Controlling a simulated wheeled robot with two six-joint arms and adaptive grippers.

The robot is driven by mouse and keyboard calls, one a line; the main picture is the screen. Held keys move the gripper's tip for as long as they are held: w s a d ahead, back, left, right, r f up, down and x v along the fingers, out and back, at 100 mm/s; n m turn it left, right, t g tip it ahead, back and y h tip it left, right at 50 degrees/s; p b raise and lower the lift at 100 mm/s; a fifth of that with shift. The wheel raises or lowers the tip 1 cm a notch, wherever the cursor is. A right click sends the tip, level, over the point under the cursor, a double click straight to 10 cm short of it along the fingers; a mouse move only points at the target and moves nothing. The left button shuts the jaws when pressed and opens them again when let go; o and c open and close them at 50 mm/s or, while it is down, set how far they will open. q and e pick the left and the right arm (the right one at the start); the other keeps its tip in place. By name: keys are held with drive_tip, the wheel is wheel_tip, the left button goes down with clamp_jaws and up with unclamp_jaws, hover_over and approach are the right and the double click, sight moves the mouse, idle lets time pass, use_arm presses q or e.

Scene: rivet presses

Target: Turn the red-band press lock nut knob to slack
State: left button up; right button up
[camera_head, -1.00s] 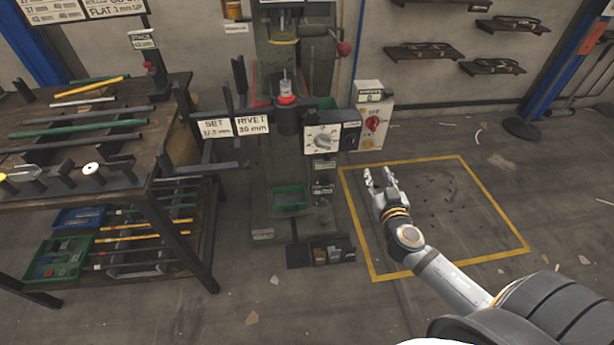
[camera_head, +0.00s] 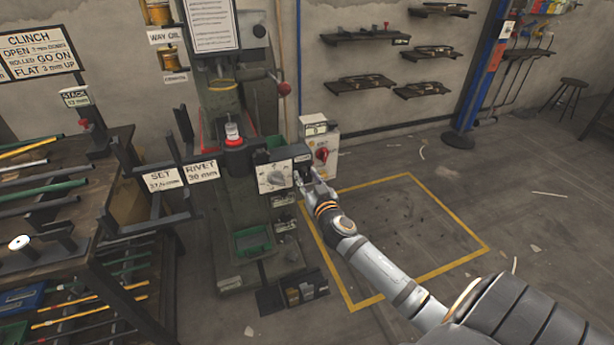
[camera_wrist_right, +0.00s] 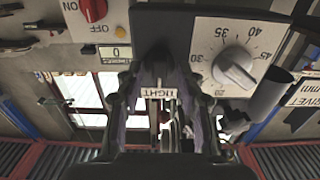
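The press (camera_head: 225,120), dark green, stands at center with a red band (camera_head: 233,141) around its ram area. A white dial box (camera_head: 272,178) on its front carries a pale pointer knob; the dial (camera_wrist_right: 235,68) also shows in the right wrist view. Beside it is a black block (camera_wrist_right: 165,35) with a small label below, between my fingers. The lock nut knob is not clearly distinguishable there. My right gripper (camera_head: 308,180) is at the right end of the dial box, fingers parted around the dark part in front of it (camera_wrist_right: 160,85); contact is unclear. My left gripper is not in view.
A rack with bars (camera_head: 45,200) stands left. The yellow-outlined floor area (camera_head: 415,230) is mostly clear.

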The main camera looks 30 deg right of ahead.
drive_tip(key=shift+c, duration=0.3)
clamp_jaws()
